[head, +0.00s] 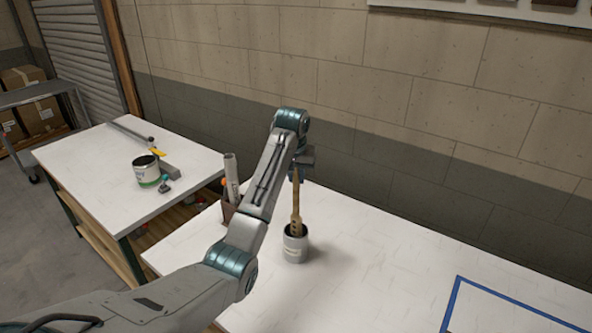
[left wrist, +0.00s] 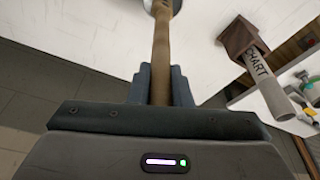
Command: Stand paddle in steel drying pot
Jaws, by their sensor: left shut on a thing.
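The wooden paddle (head: 296,208) stands nearly upright with its lower end inside the steel drying pot (head: 295,246) on the near white table. My left gripper (head: 297,172) is above the pot, shut on the upper part of the paddle. In the left wrist view the paddle (left wrist: 161,55) runs up from between the fingers (left wrist: 161,88) to the pot (left wrist: 160,7), which is mostly cut off at the top edge. The paddle's lower tip is hidden by the pot's wall. My right gripper is not in view.
A paint can (head: 146,170) sits on the other table. Blue tape (head: 453,300) marks an area at right. The table right of the pot is clear.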

